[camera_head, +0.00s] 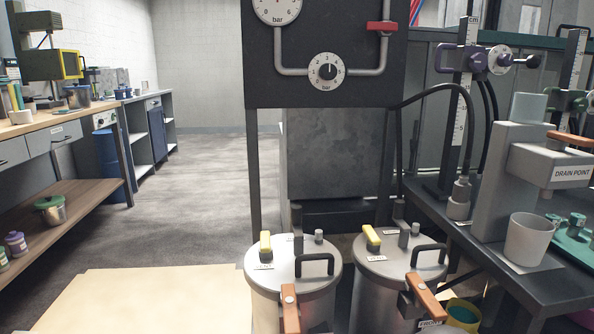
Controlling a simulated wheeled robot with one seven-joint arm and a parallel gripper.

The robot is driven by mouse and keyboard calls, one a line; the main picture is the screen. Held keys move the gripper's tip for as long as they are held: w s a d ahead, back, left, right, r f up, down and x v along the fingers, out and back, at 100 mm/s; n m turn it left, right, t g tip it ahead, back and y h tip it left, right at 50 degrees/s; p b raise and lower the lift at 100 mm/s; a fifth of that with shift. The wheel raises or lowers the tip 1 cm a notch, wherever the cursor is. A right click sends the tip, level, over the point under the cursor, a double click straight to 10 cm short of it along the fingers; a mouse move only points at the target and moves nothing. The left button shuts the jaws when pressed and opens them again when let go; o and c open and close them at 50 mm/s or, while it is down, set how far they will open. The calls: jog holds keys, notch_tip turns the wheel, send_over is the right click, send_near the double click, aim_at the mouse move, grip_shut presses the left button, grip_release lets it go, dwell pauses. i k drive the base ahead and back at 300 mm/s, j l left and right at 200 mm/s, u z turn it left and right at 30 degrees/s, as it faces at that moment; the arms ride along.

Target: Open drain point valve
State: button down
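The drain point (565,172) is a grey block labelled "DRAIN POINT" on a grey stand, at the right edge of the head view. An orange lever (570,138) lies roughly level on top of it and is cut off by the picture edge. I cannot tell the state of the valve from it. A whitish cup (528,240) stands upright on the bench, below and to the left of the block. My gripper is not in view.
Two metal canisters (293,270) (400,264) with black handles and orange levers stand in front of the dark gauge panel (350,85). A post with a clamp (466,120) and hose stands left of the drain point. Small green-lidded jars (576,224) sit right of the cup.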

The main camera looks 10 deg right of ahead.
aim_at(556, 140)
jog(key=z, duration=1.3)
